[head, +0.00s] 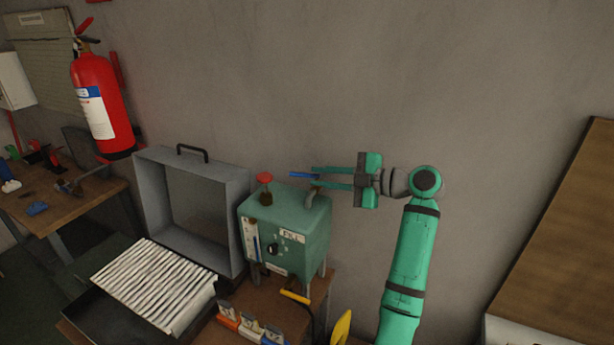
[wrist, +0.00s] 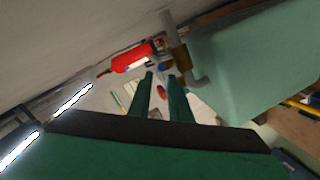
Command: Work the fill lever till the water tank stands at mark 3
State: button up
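The green water tank (head: 284,226) stands on a brown bench, with a white label on its front, apparently "FILL". A sight gauge (head: 251,240) with a blue strip is on its front left; its marks are too small to read. A blue lever handle (head: 302,175) shows above the tank's back right, near a bent pipe (head: 311,195). My gripper (head: 313,177) points left with fingers apart; the blue handle appears between or just beyond the tips, and contact cannot be told. In the wrist view, the fingers (wrist: 162,76) show a gap beside the tank (wrist: 240,60).
A red knob (head: 264,179) stands on the tank top. A yellow handle (head: 295,297) sticks out low in front. A grey open case (head: 152,195) and a white ribbed panel (head: 155,284) are at left. A fire extinguisher (head: 100,105) hangs on the wall. Wall space above is clear.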

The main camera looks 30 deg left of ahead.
jog(key=shift+v, duration=1.55)
jog(key=shift+o, duration=0.3)
